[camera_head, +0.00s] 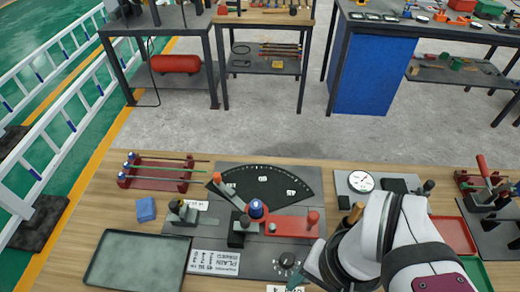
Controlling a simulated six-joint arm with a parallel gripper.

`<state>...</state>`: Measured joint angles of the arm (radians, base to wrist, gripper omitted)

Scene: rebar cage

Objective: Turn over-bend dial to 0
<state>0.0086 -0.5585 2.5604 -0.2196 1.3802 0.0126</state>
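A small black round dial (287,260) sits on the grey bending plate (255,262) at the front of the table, right of the white printed label (215,262). It looks like the over-bend dial, but its scale and pointer are too small to read. My gripper (302,278) is at the lower middle, close to the dial on its right and front side. A teal tip shows at the lower edge; my white wrist hides most of the gripper. I cannot tell whether it touches the dial, or whether the fingers are open.
Behind the dial stand a black fan-shaped angle scale (268,181), a red lever arm (290,225) and a blue-topped pin (256,208). A round gauge (361,181) lies to the right. An empty dark tray (138,235) is at left, near a blue block (146,209) and a rod rack (157,171).

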